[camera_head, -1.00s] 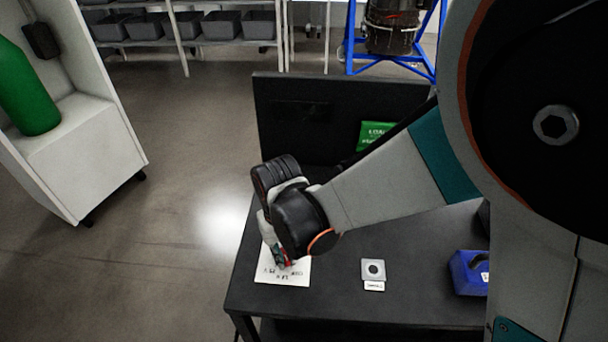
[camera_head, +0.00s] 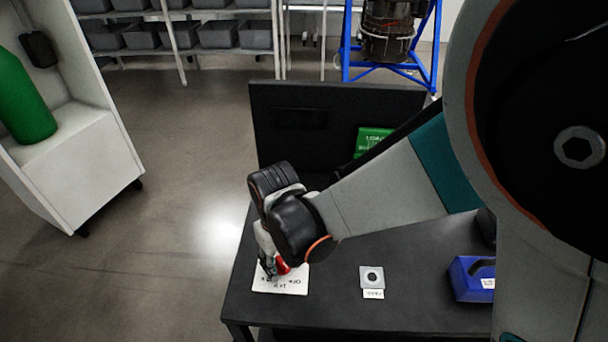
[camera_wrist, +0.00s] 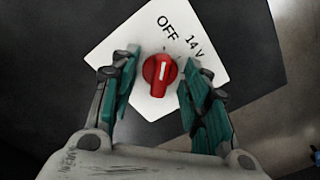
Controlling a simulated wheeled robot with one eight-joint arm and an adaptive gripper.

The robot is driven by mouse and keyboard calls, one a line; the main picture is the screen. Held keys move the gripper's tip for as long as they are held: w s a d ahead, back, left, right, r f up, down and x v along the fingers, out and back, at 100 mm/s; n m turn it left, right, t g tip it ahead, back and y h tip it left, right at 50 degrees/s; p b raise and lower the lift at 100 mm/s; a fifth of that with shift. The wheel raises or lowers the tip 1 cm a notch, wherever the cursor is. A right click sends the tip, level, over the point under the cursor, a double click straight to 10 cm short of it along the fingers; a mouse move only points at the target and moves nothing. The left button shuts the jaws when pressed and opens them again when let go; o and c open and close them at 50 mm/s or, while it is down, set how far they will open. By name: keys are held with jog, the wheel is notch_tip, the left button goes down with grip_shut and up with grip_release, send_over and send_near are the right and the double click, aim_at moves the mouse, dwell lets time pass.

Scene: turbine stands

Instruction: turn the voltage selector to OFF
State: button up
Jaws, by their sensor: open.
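The voltage selector is a red knob (camera_wrist: 160,70) on a white label plate (camera_wrist: 122,42) in the wrist view. Its raised bar runs nearly up and down in the picture; I cannot tell which end is the pointer. "OFF" is printed above the knob and "14 V" to its upper right; other markings are hidden or out of view. My gripper (camera_wrist: 158,60) is open, with one teal-padded finger on each side of the knob and a visible gap at both. In the head view, my gripper (camera_head: 268,262) is low over the plate (camera_head: 292,287), beside the red knob (camera_head: 283,267).
The plate lies near the left edge of a black table (camera_head: 330,310). A small grey square with a dark round centre (camera_head: 372,277) and a blue box (camera_head: 470,278) are to the right. A dark upright panel (camera_head: 300,120) stands at the table's back.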

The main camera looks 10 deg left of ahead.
aim_at(282, 261)
jog(key=shift+r+p, duration=1.85)
jog(key=shift+r, duration=0.7)
